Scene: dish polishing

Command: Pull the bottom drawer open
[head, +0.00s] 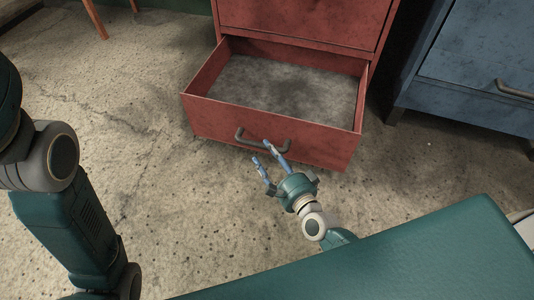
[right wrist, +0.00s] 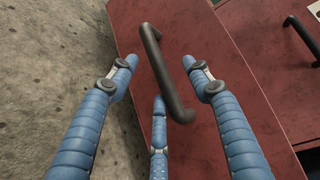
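The bottom drawer (head: 220,124) of the red cabinet (head: 312,20) stands open, and its grey inside is empty. Its dark bar handle (head: 243,137) is on the drawer front and also shows in the right wrist view (right wrist: 165,72). My right gripper (head: 262,154) is at the handle, in front of the drawer. In the right wrist view, its blue fingers (right wrist: 163,72) are spread apart, with the handle between them. I see no finger closed on the bar; whether one touches it I cannot tell. My left arm is at the left, but its gripper is out of view.
A blue cabinet (head: 478,62) with a handle stands at the right. A green surface (head: 400,262) fills the lower right, close to my right arm. Orange legs (head: 96,18) stand at the top left. The concrete floor left of the drawer is clear.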

